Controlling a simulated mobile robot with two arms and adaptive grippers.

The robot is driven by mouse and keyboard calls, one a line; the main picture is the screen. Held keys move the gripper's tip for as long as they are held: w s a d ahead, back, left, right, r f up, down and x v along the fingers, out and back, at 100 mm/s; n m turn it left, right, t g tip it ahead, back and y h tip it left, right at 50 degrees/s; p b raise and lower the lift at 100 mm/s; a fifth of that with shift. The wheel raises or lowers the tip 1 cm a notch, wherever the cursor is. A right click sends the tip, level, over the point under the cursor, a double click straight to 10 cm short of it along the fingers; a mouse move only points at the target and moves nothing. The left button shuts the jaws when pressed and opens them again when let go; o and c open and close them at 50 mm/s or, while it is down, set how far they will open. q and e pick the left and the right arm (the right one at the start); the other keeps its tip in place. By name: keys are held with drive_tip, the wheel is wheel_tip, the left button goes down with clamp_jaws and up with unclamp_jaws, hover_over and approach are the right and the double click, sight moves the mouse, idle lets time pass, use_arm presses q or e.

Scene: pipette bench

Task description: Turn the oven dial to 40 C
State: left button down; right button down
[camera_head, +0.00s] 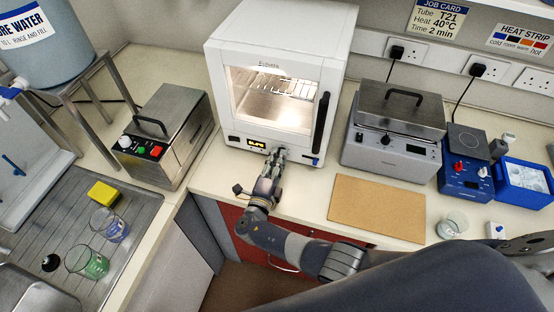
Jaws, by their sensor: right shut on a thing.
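The white oven (282,52) stands at the back of the bench with its lit window showing a wire rack inside. Its door looks closed, with a black handle (321,121) on the right. A small display with yellow characters (257,143) sits on the lower front panel; I cannot read it surely. My right gripper (277,154) is at this panel, just right of the display, and shut on the oven dial. The fingers hide the dial, so its setting cannot be seen. My left gripper is not in view.
A brown board (378,208) lies on the bench at front right. Glass beakers stand by the sink at left.

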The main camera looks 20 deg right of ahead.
idle(0.5)
drive_tip(key=c, duration=1.3)
unclamp_jaws()
drive_tip(key=shift+c, duration=0.2)
drive_tip(key=v, duration=1.2)
drive_tip(key=shift+a, duration=0.1)
